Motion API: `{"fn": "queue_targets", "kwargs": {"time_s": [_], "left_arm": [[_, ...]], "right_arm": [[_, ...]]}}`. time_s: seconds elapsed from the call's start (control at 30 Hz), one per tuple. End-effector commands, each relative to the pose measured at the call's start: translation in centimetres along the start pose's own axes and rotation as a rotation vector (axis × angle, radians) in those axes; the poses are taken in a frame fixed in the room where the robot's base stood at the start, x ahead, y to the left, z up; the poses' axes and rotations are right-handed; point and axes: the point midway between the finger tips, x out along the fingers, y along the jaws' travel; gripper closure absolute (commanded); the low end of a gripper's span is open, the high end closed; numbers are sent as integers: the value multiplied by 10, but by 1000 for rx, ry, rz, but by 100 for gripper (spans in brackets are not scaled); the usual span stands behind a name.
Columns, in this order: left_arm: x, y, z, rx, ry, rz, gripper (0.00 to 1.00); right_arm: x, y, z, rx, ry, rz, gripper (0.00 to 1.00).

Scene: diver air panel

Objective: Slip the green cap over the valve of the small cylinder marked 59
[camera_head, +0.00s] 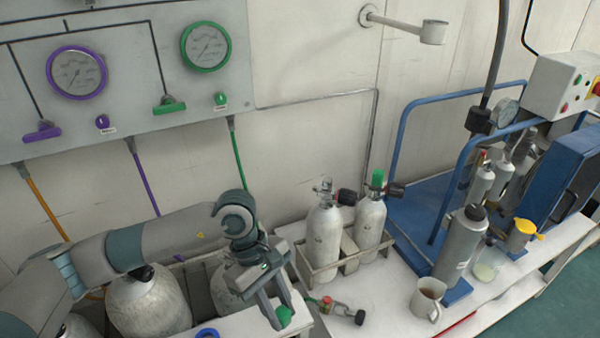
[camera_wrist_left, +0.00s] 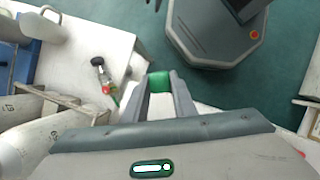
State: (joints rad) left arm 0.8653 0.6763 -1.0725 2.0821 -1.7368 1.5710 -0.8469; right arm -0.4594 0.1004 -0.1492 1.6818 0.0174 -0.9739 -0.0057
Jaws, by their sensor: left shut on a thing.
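My left gripper (camera_head: 279,312) is shut on a green cap (camera_head: 285,317), low over the front edge of the white bench. The cap also shows between the fingertips in the left wrist view (camera_wrist_left: 159,82). Two small grey-white cylinders stand upright in a rack to the right of the gripper. The left cylinder (camera_head: 323,238) has a bare metal valve (camera_head: 324,190) with a dark knob. The right cylinder (camera_head: 369,225) has a green cap (camera_head: 377,177) on its valve. My right gripper is not in view.
A loose regulator with red and green parts (camera_head: 336,308) lies on the bench between gripper and mug (camera_head: 427,298). A grey bottle (camera_head: 461,245) stands further right. Large cylinders (camera_head: 149,302) stand under my left arm.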

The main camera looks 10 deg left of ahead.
Motion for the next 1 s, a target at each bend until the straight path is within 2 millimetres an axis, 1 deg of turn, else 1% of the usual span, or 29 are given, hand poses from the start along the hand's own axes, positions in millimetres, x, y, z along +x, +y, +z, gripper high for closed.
{"fn": "queue_targets", "kwargs": {"time_s": [0.03,0.17,0.3,0.5,0.6,0.7,0.8,1.0], "left_arm": [[-7,-1,-6,67,5,-27,96],[-24,-8,-18,272,6,-113,96],[-48,-17,-30,502,8,-208,96],[-84,-30,-43,791,8,-329,96],[-97,-34,-46,881,5,-366,96],[-105,-37,-48,936,4,-389,96],[-109,-39,-49,963,2,-400,96],[-109,-39,-49,970,1,-402,96]], "right_arm": [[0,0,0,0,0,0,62],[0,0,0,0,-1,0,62],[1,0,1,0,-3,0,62],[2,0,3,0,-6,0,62],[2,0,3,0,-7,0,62],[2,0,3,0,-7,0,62],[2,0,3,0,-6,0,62],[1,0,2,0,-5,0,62]]}}
